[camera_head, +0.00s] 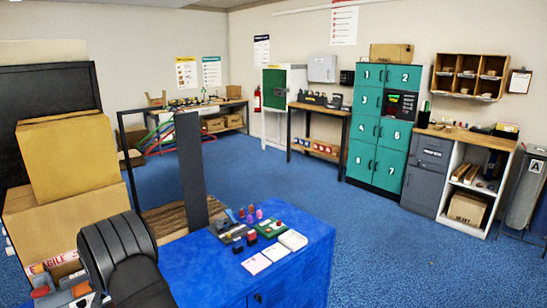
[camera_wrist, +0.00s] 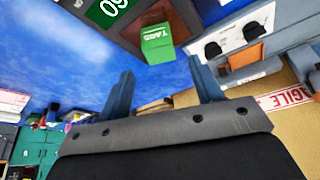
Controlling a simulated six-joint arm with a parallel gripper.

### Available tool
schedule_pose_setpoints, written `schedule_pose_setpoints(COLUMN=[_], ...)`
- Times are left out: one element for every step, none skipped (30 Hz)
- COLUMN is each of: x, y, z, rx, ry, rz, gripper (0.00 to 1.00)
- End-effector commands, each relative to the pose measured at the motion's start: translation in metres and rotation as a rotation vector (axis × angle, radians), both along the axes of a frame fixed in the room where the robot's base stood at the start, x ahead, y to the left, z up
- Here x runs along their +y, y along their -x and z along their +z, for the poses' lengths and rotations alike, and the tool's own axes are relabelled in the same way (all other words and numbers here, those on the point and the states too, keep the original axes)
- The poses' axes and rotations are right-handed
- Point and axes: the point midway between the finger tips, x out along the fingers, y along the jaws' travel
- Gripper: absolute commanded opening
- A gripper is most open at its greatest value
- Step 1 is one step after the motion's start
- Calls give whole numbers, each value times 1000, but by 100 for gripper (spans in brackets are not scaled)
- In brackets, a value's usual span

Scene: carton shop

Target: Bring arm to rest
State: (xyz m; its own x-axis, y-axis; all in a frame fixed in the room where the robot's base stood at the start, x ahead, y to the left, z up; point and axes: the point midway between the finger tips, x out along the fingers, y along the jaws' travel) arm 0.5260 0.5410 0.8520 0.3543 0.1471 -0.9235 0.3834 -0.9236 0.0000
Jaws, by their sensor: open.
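My gripper (camera_wrist: 163,88) shows in the wrist view with its two grey-blue fingers spread apart and nothing between them. Beyond the fingertips is a small green box marked TABS (camera_wrist: 158,46); a gap seems to lie between it and the fingers, but the distance is hard to judge. I cannot make out the gripper's fingers in the head view. A black rounded shape, perhaps part of my arm, stands at the lower left there.
Stacked cartons (camera_head: 68,155) stand at the left. Teal lockers (camera_head: 381,150) and a grey cabinet (camera_head: 424,180) line the back. The blue floor (camera_head: 300,195) between is clear.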

Motion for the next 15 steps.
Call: schedule_pose_setpoints(x=[1, 2, 3, 3, 4, 5, 6, 6, 7, 8, 8, 9, 10, 10, 10], y=[-3, -5, -7, -9, -11, -13, -15, -17, -20, -21, -23, -24, -25, -25, -25], z=[-10, -16, -22, -26, -31, -37, -42, -47, -52, -57, -62, -69, -57, -48, -40], rx=[2, 2, 1, 1, 1, 1, 1, 2, 1, 1, 2, 2, -3, -4, -3], ry=[3, 3, 2, 2, 2, 2, 2, 3, 2, 2, 3, 3, -3, -4, -4], rz=[-1, -1, -1, 0, 0, 0, 0, -1, -1, -1, -1, -1, -1, -1, -1], gripper=[59, 59, 59, 59, 59, 59, 59, 59, 59, 59, 59, 59, 59, 59, 59])
